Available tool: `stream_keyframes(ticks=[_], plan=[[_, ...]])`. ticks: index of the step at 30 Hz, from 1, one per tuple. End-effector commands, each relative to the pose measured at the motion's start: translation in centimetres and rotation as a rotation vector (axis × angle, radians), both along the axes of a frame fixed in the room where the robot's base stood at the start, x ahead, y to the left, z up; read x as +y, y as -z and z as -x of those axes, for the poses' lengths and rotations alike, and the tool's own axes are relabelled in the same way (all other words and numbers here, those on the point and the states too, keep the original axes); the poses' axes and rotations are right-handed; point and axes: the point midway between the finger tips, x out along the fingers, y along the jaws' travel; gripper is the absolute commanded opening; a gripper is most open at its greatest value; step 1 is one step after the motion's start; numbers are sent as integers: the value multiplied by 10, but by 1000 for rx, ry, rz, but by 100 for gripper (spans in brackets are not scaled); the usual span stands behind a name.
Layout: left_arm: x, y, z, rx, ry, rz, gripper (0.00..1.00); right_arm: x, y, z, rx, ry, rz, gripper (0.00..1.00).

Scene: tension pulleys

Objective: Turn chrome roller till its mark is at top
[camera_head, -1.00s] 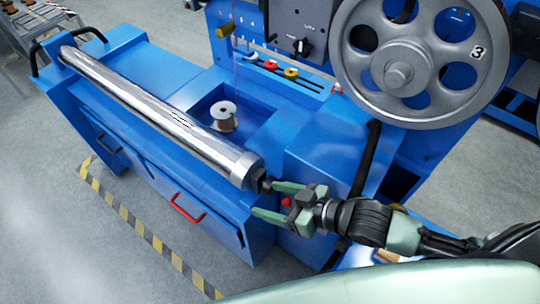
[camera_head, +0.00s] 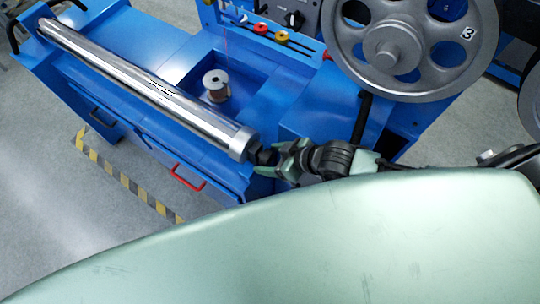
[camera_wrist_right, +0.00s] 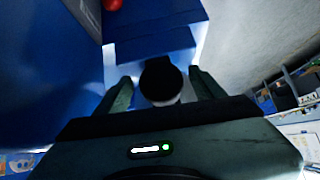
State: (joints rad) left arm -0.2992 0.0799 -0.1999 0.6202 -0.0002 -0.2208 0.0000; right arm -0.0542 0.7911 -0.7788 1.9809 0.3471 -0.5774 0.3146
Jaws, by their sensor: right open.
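The chrome roller (camera_head: 150,88) lies across the blue machine in the head view, running from the upper left down to the middle. A small marking shows on its upper side near the middle. Its near end has a dark shaft end (camera_head: 265,156). My right gripper (camera_head: 278,158) is at that end, its green fingers open. In the right wrist view the dark round shaft end (camera_wrist_right: 161,80) sits between the two open fingers (camera_wrist_right: 160,88), with a gap to each side. My left gripper is not in view.
A spool (camera_head: 216,84) stands in a recess of the blue machine (camera_head: 295,110). A large grey wheel (camera_head: 398,48) marked 3 stands at the upper right. A red handle (camera_head: 187,178) is on the machine front. My own pale green body covers the bottom.

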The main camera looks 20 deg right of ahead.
Motion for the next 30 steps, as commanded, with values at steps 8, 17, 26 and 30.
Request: stream_keyframes(ticks=[8,17,26,30], plan=[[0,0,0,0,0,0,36,1,2,-1,0,-1,0,69],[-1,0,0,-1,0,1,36,1,1,-1,0,-1,1,6],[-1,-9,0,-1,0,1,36,3,-1,0,-34,1,42,6],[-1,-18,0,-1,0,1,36,4,-1,1,-83,3,105,6]])
